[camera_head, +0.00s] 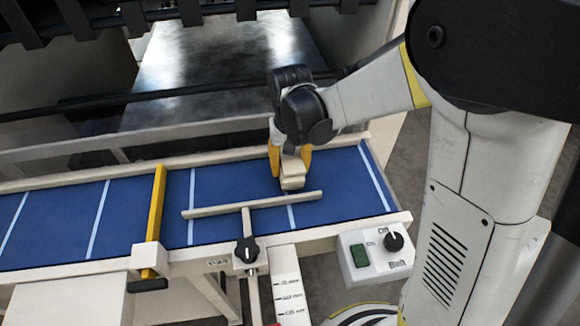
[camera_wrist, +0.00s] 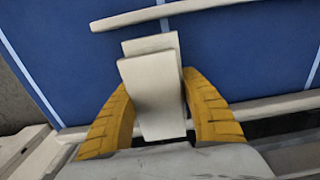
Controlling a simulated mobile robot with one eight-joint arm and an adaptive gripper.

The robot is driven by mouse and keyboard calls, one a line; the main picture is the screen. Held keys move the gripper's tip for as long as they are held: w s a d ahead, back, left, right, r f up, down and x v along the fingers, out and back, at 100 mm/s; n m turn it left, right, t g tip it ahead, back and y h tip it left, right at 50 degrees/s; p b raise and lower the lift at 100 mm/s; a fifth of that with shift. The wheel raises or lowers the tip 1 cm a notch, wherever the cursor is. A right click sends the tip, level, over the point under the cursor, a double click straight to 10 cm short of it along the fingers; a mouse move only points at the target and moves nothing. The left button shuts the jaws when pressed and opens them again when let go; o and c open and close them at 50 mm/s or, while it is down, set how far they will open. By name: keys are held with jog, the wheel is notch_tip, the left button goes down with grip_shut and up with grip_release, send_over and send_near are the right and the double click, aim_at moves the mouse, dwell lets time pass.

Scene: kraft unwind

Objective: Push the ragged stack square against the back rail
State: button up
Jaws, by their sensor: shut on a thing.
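A pale off-white stack (camera_head: 292,182) is between the orange-yellow fingers of my gripper (camera_head: 290,160), over the blue belt (camera_head: 335,185). In the wrist view the stack (camera_wrist: 155,95) shows at least two flat pieces, one offset from the other, so the edges are uneven. My gripper is shut on it. A pale rail (camera_head: 215,158) runs along the belt's far edge; it also shows below the fingers in the wrist view (camera_wrist: 275,108). I cannot tell whether the stack touches the belt.
A pale crossbar (camera_head: 215,210) lies over the belt just nearer than the stack, on a stem with a black knob (camera_head: 246,250). A yellow bar (camera_head: 156,215) crosses the belt at left. A switch box (camera_head: 376,250) hangs at the front right. The belt's left part is clear.

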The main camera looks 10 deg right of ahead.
jog(key=shift+w, duration=1.05)
dwell(1.9)
jog(key=shift+s+f+b, duration=0.1)
jog(key=shift+s+b, duration=0.1)
jog(key=shift+b, duration=0.2)
jog(key=o, duration=1.2)
notch_tip(320, 180, up, 12)
jog(key=s+d+f+t+b, duration=0.2)
jog(key=s+d+b, duration=0.1)
jog(key=s, duration=0.2)
jog(key=s+d+f+t+b, duration=0.2)
jog(key=s+d+f+b, duration=0.1)
jog(key=s, duration=0.2)
jog(key=s+d+f+t+b, duration=0.2)
jog(key=s+d+t, duration=0.1)
jog(key=s, duration=0.2)
jog(key=shift+s+d+f+b, duration=0.15)
jog(key=shift+d+f+b, duration=0.1)
jog(key=shift+d+b, duration=0.15)
